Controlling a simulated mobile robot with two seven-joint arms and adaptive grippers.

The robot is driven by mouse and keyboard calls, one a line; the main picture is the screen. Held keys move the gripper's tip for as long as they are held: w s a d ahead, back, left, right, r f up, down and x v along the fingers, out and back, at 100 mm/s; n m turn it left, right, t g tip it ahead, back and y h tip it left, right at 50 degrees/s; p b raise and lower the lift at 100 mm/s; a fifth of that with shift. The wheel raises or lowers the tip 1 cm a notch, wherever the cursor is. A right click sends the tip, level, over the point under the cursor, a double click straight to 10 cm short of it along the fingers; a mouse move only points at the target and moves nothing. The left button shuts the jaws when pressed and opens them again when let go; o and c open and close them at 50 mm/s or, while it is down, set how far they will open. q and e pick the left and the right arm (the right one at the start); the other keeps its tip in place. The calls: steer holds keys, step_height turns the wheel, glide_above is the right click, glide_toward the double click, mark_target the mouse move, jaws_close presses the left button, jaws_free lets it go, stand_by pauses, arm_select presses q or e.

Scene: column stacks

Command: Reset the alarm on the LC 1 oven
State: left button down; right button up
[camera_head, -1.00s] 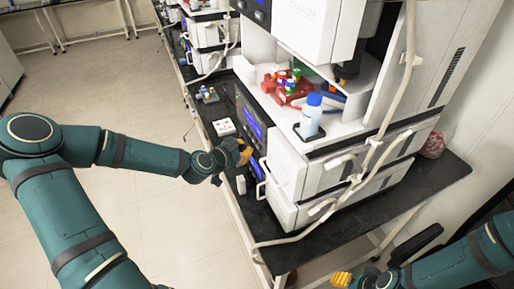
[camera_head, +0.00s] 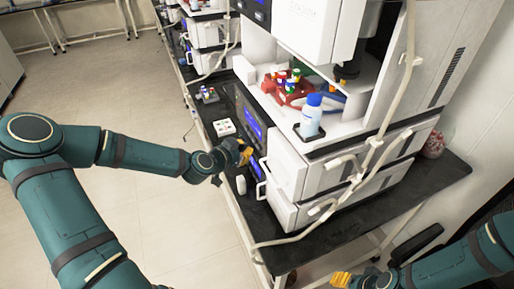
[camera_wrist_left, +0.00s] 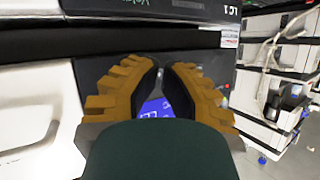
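The white LC 1 stack (camera_head: 284,165) stands on a dark bench, with a small blue display (camera_head: 259,168) low on its dark front strip. My left gripper (camera_head: 248,152) is in front of that strip, close to the display. In the left wrist view, its yellow fingers (camera_wrist_left: 165,72) point at a dark panel, tips close together, with nothing seen held. A blue screen (camera_wrist_left: 156,108) shows partly between them, the rest hidden. The LC1 label (camera_wrist_left: 231,10) is at the top. My right gripper (camera_head: 342,279) is low at the right, mostly cut off, its fingers unclear.
A blue-capped bottle (camera_head: 311,117) and a red tray of vials (camera_head: 291,92) stand on the stack. Pale tubing (camera_head: 368,165) hangs along its side. A small white block (camera_head: 241,185) and a white tray (camera_head: 224,127) lie on the bench. Open floor is at left.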

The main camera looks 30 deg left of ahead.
arm_select(q)
steer(key=shift+w, duration=0.1)
steer(key=shift+w+d, duration=0.25)
steer(key=shift+d, duration=0.05)
steer(key=shift+w+d+b, duration=0.2)
steer(key=shift+w+b, duration=0.1)
steer(key=shift+b, duration=0.05)
stand_by(0.8)
steer(key=shift+s+a, duration=0.5)
steer(key=shift+s, duration=0.15)
stand_by(0.3)
steer(key=s+a+p, duration=0.2)
steer(key=s+a, duration=0.1)
steer(key=shift+s+a, duration=0.1)
steer(key=shift+s, duration=0.3)
